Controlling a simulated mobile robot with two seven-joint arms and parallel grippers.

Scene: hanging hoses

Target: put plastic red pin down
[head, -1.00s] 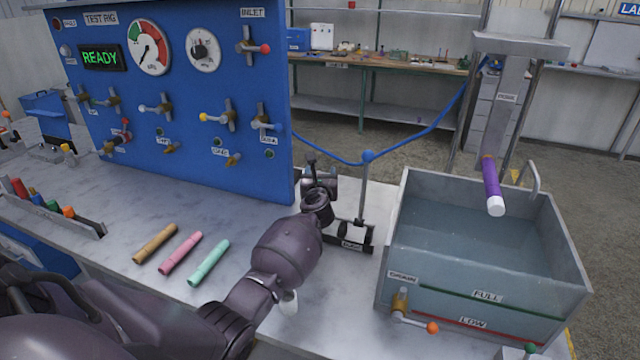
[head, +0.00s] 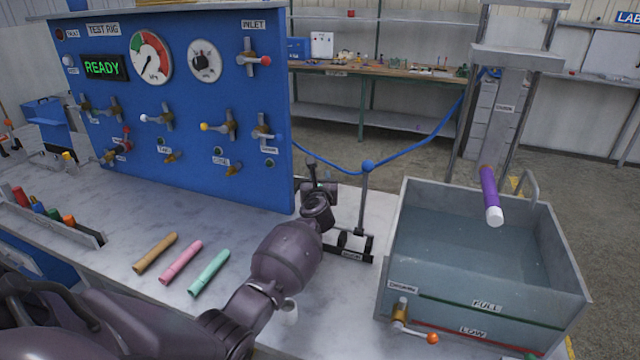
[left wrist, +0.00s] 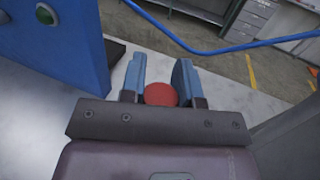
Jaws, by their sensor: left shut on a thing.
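My left gripper (head: 316,168) is over the grey bench between the blue test panel and the water tank, seen from behind in the head view. In the left wrist view, its two blue fingers (left wrist: 160,82) are closed around the round red end of the plastic red pin (left wrist: 161,95). The rest of the pin is hidden, and the head view does not show it. I cannot tell whether it touches the bench. My right gripper is not in view.
The blue panel (head: 190,110) rises on the left. A black labelled rack (head: 357,252) stands beside the gripper, near a post carrying a blue hose (head: 420,138). The water tank (head: 393,235) is to the right. Brown, pink and green sticks (head: 209,272) lie on the bench.

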